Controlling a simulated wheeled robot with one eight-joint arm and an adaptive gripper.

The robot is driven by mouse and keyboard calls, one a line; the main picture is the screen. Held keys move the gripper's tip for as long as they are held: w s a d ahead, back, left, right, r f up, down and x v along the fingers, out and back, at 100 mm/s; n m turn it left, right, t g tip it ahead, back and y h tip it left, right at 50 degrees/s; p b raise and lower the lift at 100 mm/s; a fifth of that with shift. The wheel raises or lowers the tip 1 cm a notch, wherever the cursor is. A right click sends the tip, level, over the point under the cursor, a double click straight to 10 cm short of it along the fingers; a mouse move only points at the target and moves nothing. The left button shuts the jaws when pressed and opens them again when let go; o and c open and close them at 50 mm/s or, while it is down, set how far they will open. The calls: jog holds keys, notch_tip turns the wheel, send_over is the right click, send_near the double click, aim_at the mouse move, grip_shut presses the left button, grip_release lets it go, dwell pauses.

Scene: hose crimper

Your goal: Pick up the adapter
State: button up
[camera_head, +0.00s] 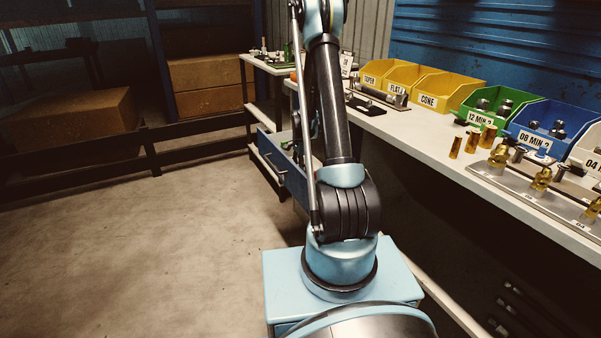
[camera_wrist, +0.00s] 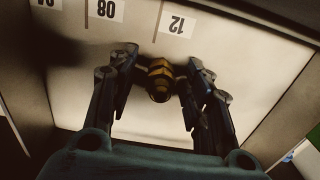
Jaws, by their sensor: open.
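A brass, hex-bodied fitting that looks like the adapter (camera_wrist: 160,80) stands in the wrist view on a pale surface, with a dark opening at its near end. My gripper (camera_wrist: 163,62) is open, with one dark finger on each side of the fitting. Gaps show between the fingers and the fitting; whether either finger touches it is hard to tell. In the head view my arm rises through the middle, and the gripper itself is not visible there.
The pale surface has upside-down labels 08 (camera_wrist: 106,10) and 12 (camera_wrist: 176,24) with dividing lines. In the head view, a workbench (camera_head: 440,165) on the right carries yellow bins (camera_head: 441,101), a green bin (camera_head: 510,97), a blue bin and brass fittings. An open blue drawer (camera_head: 295,182) juts out behind my arm.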

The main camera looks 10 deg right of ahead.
grip_shut()
dwell(0.3)
